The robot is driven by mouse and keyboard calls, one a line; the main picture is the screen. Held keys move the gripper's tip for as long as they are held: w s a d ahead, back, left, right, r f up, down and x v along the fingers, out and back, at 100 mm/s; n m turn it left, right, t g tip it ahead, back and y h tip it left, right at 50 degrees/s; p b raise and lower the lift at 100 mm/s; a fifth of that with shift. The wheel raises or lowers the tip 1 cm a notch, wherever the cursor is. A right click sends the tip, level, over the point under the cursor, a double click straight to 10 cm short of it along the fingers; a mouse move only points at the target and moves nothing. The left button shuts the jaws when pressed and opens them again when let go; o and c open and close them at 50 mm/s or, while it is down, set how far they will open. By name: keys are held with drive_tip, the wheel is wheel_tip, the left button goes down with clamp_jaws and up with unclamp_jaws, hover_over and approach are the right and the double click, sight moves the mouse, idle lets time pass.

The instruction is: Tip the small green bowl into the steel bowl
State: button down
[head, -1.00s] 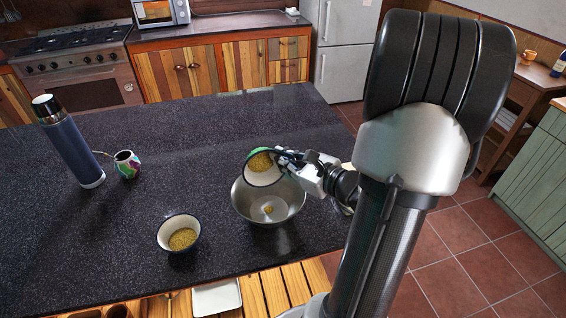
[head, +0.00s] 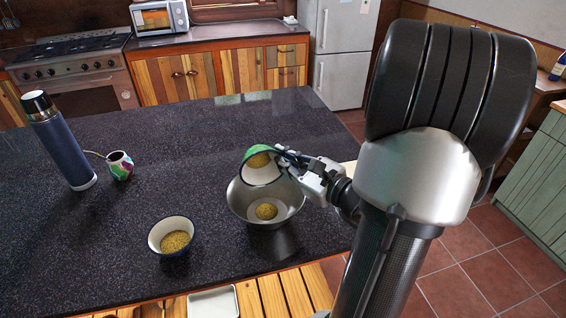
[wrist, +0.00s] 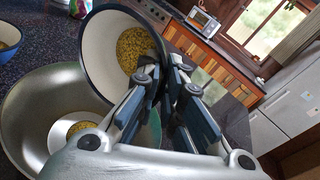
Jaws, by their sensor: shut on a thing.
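The small green bowl (head: 262,170), pale inside with a dark rim and yellow grains in it, is tilted above the steel bowl (head: 236,203). My gripper (head: 290,160) is shut on its rim at the right side. In the wrist view, my gripper (wrist: 165,85) pinches the wall of the green bowl (wrist: 97,50), and grains lie against its inner side near the fingers. The steel bowl (wrist: 25,110) sits below on the counter, with a patch of yellow grains at its bottom. The green bowl hides part of its far rim.
A blue flask (head: 66,150) and a colourful cup (head: 120,166) stand farther left. A white tray (head: 213,303) lies at the front edge. The counter's middle is clear.

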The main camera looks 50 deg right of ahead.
drive_tip(key=shift+s+f, duration=0.1)
drive_tip(key=shift+s+a+r+n+t, duration=0.1)
drive_tip(key=shift+s+a+n+t, duration=0.25)
drive_tip(key=shift+t, duration=0.5)
drive_tip(key=shift+s+a+r+n+t, duration=0.1)
drive_tip(key=shift+s+n+t, duration=0.4)
drive_tip(key=shift+t, duration=0.35)
drive_tip(key=shift+r, duration=0.1)
drive_tip(key=w+d+f+m+g+y+p, duration=0.1)
drive_tip(key=w+g+p, duration=0.3)
drive_tip(key=p, duration=1.6)
drive_tip(key=w+d+m+g+y+p, duration=0.2)
drive_tip(key=g+p, duration=0.8)
drive_tip(key=p, duration=1.1)
drive_tip(key=shift+w+d+f+m+g, duration=0.4)
drive_tip(key=shift+w+d+m, duration=0.15)
drive_tip(key=shift+w+m, duration=0.6)
drive_tip(key=shift+y+p, duration=0.3)
drive_tip(key=shift+p, duration=0.3)
